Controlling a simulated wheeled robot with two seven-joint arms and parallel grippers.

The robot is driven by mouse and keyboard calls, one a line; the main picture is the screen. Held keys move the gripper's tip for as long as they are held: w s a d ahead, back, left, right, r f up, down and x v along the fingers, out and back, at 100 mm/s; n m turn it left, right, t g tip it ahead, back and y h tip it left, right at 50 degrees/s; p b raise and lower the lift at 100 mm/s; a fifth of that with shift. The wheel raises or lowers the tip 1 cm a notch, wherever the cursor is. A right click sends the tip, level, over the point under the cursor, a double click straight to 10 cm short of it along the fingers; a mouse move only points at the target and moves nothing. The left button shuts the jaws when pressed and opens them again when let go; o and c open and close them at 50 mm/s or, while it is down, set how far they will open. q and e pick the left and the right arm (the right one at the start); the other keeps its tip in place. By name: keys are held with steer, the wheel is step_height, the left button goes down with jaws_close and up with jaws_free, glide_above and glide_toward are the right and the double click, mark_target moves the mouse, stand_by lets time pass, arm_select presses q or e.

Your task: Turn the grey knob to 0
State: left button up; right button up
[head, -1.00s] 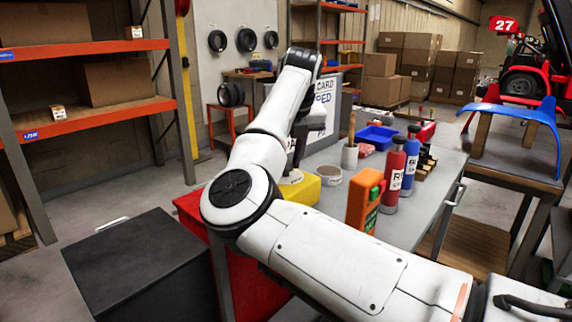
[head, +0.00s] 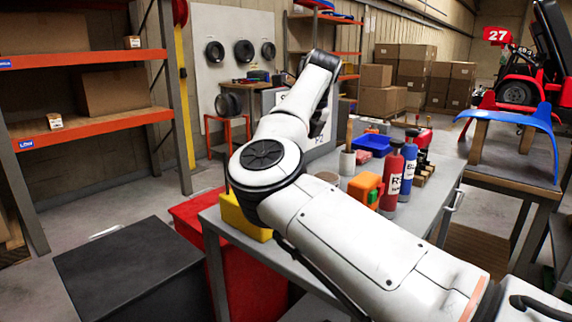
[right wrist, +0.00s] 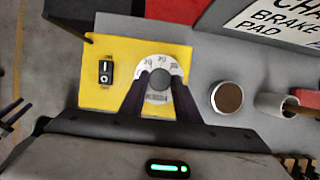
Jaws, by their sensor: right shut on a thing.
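The grey knob (right wrist: 158,79) sits in the middle of a white dial (right wrist: 148,64) on a yellow box (right wrist: 88,93). The dial's marks are too blurred to read, and I cannot tell where the knob points. My right gripper (right wrist: 160,84) is shut on the knob, one dark finger on each side. In the head view the yellow box (head: 247,217) shows at the table's near left corner, partly behind my right arm. That arm hides the knob and gripper there. My left gripper is in neither view.
A small black switch (right wrist: 105,72) is on the box. A round tin (right wrist: 226,96) and a cup (right wrist: 277,106) stand right of it. An orange case (head: 366,188), a red bottle (head: 392,178) and a blue tray (head: 373,144) share the grey table (head: 428,203).

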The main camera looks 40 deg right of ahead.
stand_by(0.3)
steer(key=o, duration=1)
steer(key=v, duration=1)
steer(key=shift+r+p, duration=0.2)
steer(key=shift+p, duration=0.15)
